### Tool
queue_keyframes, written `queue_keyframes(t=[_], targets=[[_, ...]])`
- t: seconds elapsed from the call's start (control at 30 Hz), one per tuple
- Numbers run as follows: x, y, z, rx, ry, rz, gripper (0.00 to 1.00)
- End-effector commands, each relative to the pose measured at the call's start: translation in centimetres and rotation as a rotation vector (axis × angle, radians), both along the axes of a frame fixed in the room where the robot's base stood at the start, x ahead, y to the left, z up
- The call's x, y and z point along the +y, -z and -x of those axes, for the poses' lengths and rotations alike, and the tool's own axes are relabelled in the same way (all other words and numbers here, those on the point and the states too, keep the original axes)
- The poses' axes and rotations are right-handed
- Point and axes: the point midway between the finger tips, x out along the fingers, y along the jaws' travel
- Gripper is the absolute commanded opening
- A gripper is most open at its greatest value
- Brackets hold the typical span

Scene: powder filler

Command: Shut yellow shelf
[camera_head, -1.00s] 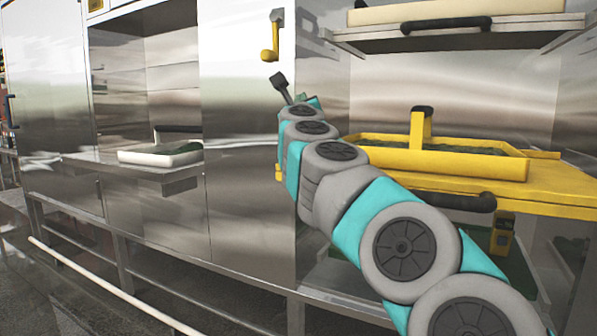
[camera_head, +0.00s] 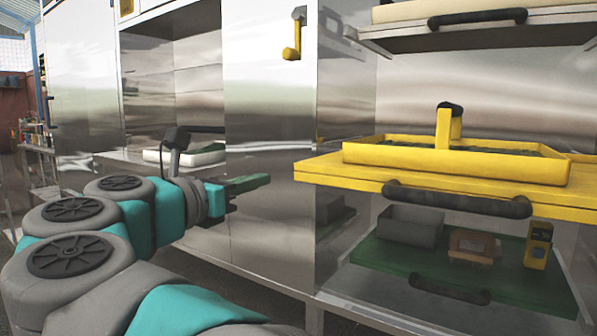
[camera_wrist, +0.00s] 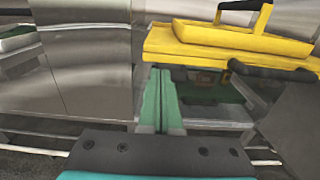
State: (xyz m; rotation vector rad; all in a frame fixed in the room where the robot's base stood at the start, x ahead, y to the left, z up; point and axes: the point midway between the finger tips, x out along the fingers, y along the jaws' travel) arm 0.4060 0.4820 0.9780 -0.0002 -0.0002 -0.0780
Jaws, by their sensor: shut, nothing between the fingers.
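The yellow shelf (camera_head: 350,176) is in the right half of the head view and sticks out of the steel cabinet. It has a dark handle (camera_head: 457,200) along its front edge. A yellow tray (camera_head: 455,163) with an upright yellow handle sits on it. My gripper (camera_head: 259,184) is shut and empty, left of the shelf and apart from it, in front of the steel cabinet panel. In the wrist view the shut green fingers (camera_wrist: 160,85) point towards the cabinet, with the yellow shelf (camera_wrist: 185,45) beyond and to the right.
Below is a green shelf (camera_head: 395,262) with a grey box (camera_head: 411,225), a wooden block (camera_head: 472,245) and a yellow device (camera_head: 537,245). Above is another pulled-out shelf (camera_head: 480,38). A yellow door handle (camera_head: 295,38) is on the panel. A white tray (camera_head: 190,155) sits at left.

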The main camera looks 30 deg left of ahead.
Motion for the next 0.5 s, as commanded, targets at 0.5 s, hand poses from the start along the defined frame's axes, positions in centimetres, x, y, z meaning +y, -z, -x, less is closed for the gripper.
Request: queue_keyframes(t=[0.5], targets=[[-0.7, -0.1, -8.5, 0.001, 0.004, 0.0, 0.0]])
